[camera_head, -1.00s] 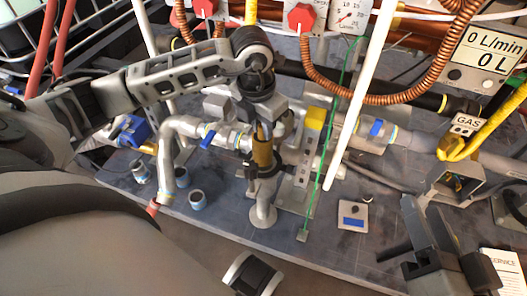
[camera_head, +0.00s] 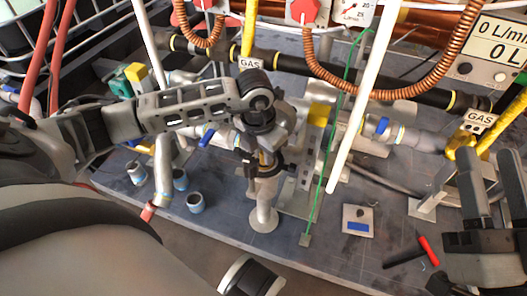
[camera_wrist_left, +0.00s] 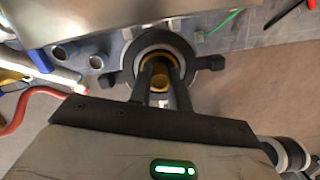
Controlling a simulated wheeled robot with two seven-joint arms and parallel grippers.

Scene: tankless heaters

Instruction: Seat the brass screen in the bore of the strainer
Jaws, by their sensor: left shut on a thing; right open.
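The strainer (camera_head: 264,171) stands upright in the pipework at the middle of the bench. In the left wrist view its dark, round mouth (camera_wrist_left: 203,63) faces up. The brass screen (camera_wrist_left: 163,62) shows as a gold ring inside that mouth, between my fingers. How deep it sits and whether it touches the bore wall, I cannot tell. My left gripper (camera_head: 264,153) points down over the strainer, shut on the screen, its fingertips (camera_wrist_left: 163,84) at the mouth. In the head view the hand hides most of the screen. My right gripper (camera_head: 492,190) is open and empty at the right.
Several small blue-lined caps (camera_head: 195,202) stand left of the strainer. A white upright pipe (camera_head: 362,95) and a green line (camera_head: 318,170) stand close on its right. A square blue-marked plate (camera_head: 358,221) and a red-handled tool (camera_head: 428,252) lie on the front right bench.

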